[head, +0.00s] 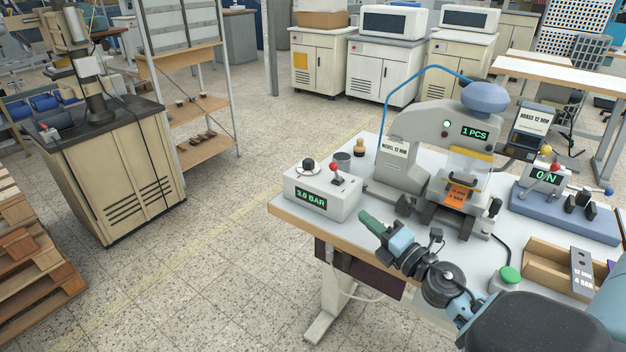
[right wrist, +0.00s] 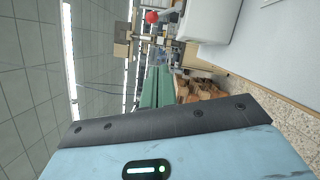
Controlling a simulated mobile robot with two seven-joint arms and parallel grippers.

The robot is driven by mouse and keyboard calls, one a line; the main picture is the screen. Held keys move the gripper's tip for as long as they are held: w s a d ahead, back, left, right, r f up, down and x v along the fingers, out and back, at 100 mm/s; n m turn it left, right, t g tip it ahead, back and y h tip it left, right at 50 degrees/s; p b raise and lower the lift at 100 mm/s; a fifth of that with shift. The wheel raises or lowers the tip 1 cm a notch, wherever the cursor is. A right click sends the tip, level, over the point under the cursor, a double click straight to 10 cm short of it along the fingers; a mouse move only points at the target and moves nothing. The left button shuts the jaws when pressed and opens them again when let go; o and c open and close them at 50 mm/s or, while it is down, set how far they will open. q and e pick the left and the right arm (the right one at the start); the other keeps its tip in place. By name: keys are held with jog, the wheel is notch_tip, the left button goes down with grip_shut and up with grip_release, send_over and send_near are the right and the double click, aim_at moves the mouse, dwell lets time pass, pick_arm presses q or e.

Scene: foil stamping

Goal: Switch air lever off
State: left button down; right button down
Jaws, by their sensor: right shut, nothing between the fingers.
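The white air box (head: 325,195) stands at the left end of the grey work table, with a green "3.0 BAR" display on its front. The air lever (head: 338,171) on its top has a red ball and stands roughly upright. A red ball on a stick (right wrist: 151,17) shows near the top of the right wrist view, beyond the fingertips. My right gripper (head: 370,222) is shut and empty, its green fingers pointing toward the box from the right, apart from the lever. The shut green fingers (right wrist: 155,88) also show in the wrist view. My left gripper is not in view.
A black knob (head: 308,164) sits beside the lever. The stamping press (head: 440,130) with a "1 PCS" display stands right of the box.

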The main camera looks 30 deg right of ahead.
jog(key=p, duration=0.1)
send_near(336, 172)
jog(key=shift+w+a, duration=1.9)
jog(key=shift+w, duration=0.45)
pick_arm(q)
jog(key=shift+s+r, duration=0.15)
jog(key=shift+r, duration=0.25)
pick_arm(e)
jog(key=shift+w+d+r, duration=0.5)
jog(key=shift+w+r, duration=0.05)
jog(key=shift+r, duration=0.2)
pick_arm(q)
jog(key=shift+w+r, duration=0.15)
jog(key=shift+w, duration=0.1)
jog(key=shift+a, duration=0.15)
pick_arm(e)
jog(key=shift+d, duration=0.15)
